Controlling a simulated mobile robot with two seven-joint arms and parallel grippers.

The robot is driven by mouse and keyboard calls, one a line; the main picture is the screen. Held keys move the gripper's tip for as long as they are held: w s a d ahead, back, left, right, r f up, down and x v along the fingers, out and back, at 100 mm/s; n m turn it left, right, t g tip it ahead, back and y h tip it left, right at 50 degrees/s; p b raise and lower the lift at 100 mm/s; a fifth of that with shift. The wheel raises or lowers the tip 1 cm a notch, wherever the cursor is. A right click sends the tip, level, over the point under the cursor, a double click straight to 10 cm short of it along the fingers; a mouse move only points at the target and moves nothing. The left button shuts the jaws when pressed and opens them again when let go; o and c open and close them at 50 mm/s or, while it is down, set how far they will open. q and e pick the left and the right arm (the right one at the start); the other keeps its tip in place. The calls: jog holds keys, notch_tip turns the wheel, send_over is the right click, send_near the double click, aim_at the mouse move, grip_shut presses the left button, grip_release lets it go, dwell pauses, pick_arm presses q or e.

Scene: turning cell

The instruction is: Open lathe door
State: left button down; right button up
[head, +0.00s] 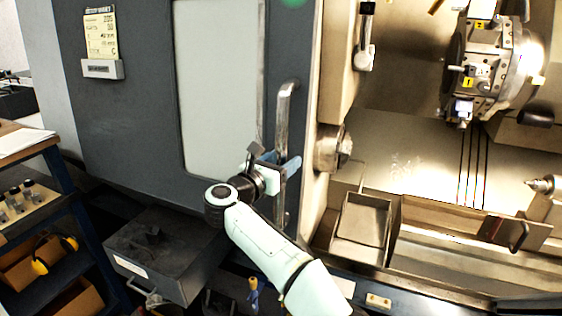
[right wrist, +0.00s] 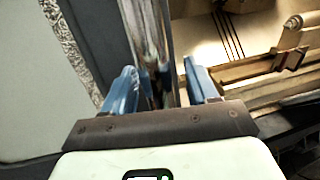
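The lathe door (head: 150,130) is a grey panel with a pale window, at the left of the head view. It stands slid to the left, and the lathe's inside shows to its right. The vertical metal door handle (head: 284,115) is near the door's right edge. My right gripper (head: 279,163) is at the handle's middle, with its blue fingers on either side of it. In the right wrist view the fingers are apart, with the handle (right wrist: 152,50) between them and a gap beside the right finger. My left gripper is not in view.
The chuck (head: 330,148), the tool turret (head: 485,70) and a metal tray (head: 362,222) are in the opened lathe. A grey drawer box (head: 165,260) sits below the door. A blue-framed cart (head: 60,215) with tools and earmuffs stands at the left.

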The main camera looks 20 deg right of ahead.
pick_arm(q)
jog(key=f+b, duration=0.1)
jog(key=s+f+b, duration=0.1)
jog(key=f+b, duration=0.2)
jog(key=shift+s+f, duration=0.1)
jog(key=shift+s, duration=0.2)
pick_arm(e)
jog(key=v, duration=1.3)
jog(key=shift+a, duration=0.15)
jog(key=shift+s, duration=0.1)
